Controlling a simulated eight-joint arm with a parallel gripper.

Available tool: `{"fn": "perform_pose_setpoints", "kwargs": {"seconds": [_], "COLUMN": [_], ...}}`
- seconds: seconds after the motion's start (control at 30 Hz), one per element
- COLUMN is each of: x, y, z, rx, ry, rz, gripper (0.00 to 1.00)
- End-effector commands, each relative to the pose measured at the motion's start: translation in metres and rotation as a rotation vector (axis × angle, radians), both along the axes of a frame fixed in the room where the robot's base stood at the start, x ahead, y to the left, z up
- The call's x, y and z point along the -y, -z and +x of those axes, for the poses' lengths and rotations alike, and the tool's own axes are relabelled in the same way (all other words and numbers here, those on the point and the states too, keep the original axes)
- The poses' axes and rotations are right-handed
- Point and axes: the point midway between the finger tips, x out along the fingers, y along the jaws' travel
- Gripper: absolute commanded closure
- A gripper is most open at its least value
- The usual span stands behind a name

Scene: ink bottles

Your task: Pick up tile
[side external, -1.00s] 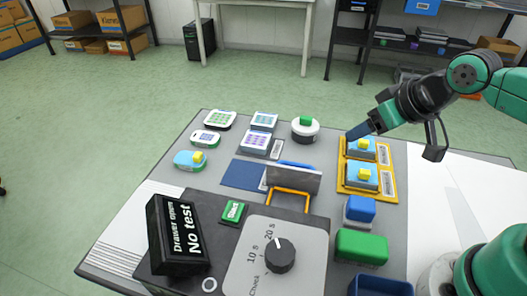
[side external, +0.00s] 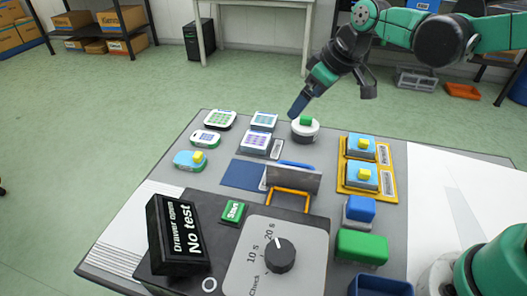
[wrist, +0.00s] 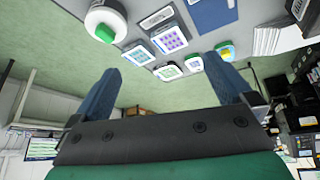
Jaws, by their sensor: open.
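Several tiles with dotted tops stand at the table's far left, among them a white one (side external: 220,119) and a purple-dotted one (side external: 256,142), which also shows in the wrist view (wrist: 170,41). Two light-blue tiles with yellow knobs, one far (side external: 360,146) and one near (side external: 361,177), sit in a yellow tray (side external: 379,196) at the right. I cannot tell which one the task names. My gripper (side external: 297,108) is above the table's far side, close to a round white piece with a green knob (side external: 305,129). In the wrist view its fingers (wrist: 166,86) are apart with nothing between them.
A black display box (side external: 180,235) reads "Drawer open No test". Beside it are a green Start button (side external: 232,211), a dial (side external: 280,255) and an orange handle (side external: 290,193). Blue (side external: 360,209) and green (side external: 362,246) blocks stand at the right front. The white right side is clear.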

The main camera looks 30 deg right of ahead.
Motion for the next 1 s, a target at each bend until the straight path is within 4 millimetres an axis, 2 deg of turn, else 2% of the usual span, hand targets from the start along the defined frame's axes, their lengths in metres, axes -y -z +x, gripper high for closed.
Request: {"fn": "perform_pose_setpoints", "kwargs": {"seconds": [0.03,0.1,0.2,0.33,0.53,1.0], "x": [-0.005,-0.011,-0.02,-0.029,-0.035,-0.049], "y": [0.007,0.019,0.04,0.065,0.088,0.135], "z": [0.016,0.034,0.057,0.076,0.088,0.102], "rx": [-0.014,-0.031,-0.053,-0.07,-0.081,-0.079], "ry": [-0.046,-0.116,-0.211,-0.311,-0.387,-0.391], "rz": [-0.003,-0.006,-0.009,-0.01,-0.008,-0.009], "gripper": [0.0,0.0,0.0,0.0,0.0,0.0]}}
